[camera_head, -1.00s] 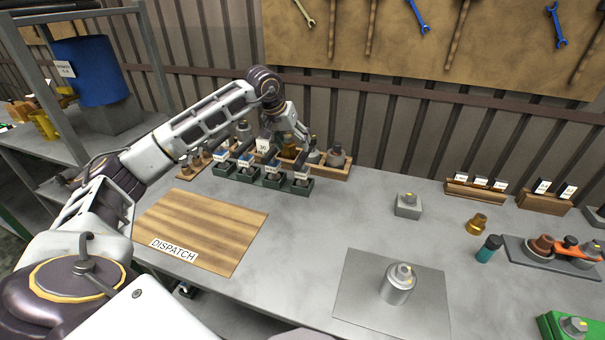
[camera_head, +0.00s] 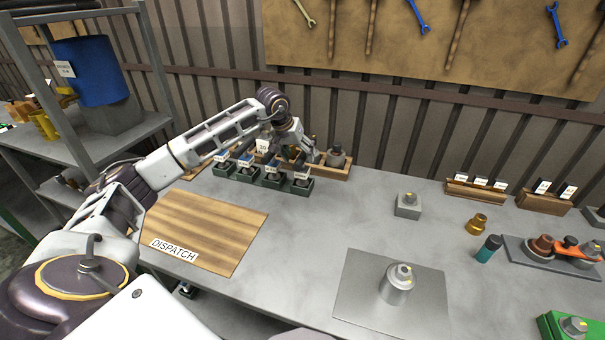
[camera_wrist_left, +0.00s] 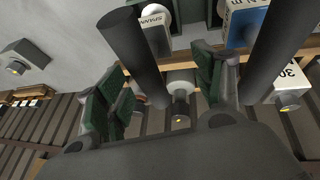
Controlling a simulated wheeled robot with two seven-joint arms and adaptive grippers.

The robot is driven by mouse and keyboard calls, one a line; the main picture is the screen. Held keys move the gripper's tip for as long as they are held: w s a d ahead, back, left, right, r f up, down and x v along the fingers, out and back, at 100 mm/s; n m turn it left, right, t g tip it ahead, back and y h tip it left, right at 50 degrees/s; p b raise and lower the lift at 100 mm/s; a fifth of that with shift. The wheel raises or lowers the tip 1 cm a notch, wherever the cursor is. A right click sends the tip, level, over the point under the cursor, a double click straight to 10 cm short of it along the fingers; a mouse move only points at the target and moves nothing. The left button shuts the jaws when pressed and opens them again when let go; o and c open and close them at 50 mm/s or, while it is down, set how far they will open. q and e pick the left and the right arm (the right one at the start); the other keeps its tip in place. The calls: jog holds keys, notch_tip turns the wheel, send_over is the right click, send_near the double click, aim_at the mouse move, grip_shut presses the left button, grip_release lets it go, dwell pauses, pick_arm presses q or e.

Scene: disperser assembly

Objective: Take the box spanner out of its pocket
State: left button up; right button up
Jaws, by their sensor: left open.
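My left gripper (camera_head: 308,157) is open, above the right end of the row of green bins. In the left wrist view its green-padded fingers (camera_wrist_left: 158,88) stand apart with nothing gripped. A white label (camera_wrist_left: 154,20) with letters beginning "SPANN" shows just beyond them; it seems to belong to the rightmost bin (camera_head: 299,187). A pale rounded end shows by that label; I cannot tell whether it is the box spanner. My right gripper is not in view.
A wooden rack (camera_head: 342,174) with grey and brown parts stands close behind the bins. The wooden dispatch board (camera_head: 205,225) lies in front. A grey block (camera_head: 407,208) and a metal plate (camera_head: 350,305) with a silver cylinder (camera_head: 397,288) lie right. Bench between is clear.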

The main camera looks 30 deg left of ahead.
aim_at(302, 172)
pick_arm(q)
jog(key=x, duration=0.3)
jog(key=shift+s+d+f, duration=0.15)
jog(key=shift+s+f, duration=0.05)
jog(key=shift+f, duration=0.2)
jog(key=shift+w+f, duration=0.3)
jog(key=shift+f, duration=0.3)
jog(key=shift+r, duration=0.1)
jog(key=c, duration=1.5)
